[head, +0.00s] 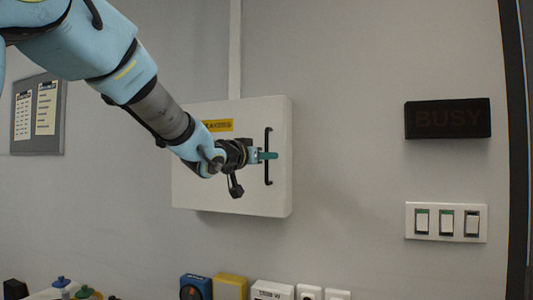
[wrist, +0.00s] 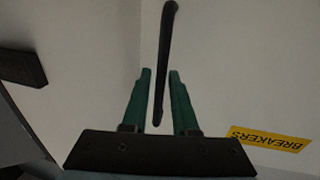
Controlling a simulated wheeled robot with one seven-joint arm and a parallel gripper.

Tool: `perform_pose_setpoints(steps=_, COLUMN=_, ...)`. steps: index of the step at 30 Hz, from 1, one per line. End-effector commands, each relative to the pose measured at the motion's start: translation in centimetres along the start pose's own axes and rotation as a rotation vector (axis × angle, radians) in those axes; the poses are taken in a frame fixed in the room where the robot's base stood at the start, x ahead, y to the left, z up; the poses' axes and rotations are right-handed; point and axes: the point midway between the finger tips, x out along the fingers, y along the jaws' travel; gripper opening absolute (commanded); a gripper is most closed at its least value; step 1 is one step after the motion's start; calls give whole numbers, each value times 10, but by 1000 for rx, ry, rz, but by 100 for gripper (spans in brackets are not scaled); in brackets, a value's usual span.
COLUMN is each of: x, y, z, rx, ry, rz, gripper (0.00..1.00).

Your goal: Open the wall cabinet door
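The wall cabinet (head: 262,196) is a white box on the grey wall with a yellow label, which reads BREAKERS in the wrist view. Its door looks shut. A black vertical bar handle (head: 268,176) is near the door's right edge; it also shows in the wrist view (wrist: 165,50). My gripper (head: 268,156) is at the middle of the handle. In the wrist view, its teal fingers (wrist: 160,82) are open on either side of the handle, with a visible gap at each side. My arm hides part of the cabinet's left side.
A dark BUSY sign (head: 447,119) and a white switch panel (head: 446,222) are on the wall to the right. A notice board (head: 39,115) hangs at the left. Several small boxes, including a yellow one (head: 230,287), stand below the cabinet. The wall right of the cabinet is clear up to the sign.

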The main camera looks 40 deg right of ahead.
Motion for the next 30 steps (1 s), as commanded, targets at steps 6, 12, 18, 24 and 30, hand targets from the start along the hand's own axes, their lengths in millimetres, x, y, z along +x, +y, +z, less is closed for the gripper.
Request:
perform_pose_setpoints(steps=6, x=5, y=0, z=0, rx=-1, ry=0, rz=-1, gripper=27)
perform_pose_setpoints(steps=12, x=5, y=-1, z=1, rx=-1, ry=-1, rz=-1, gripper=22)
perform_pose_setpoints(steps=18, x=5, y=-1, z=0, rx=0, ry=-1, rz=-2, gripper=0)
perform_pose_setpoints(steps=24, x=5, y=-1, z=0, rx=0, ry=-1, rz=-2, gripper=0)
perform_pose_setpoints(steps=30, x=5, y=-1, z=1, rx=0, ry=-1, rz=-2, gripper=0)
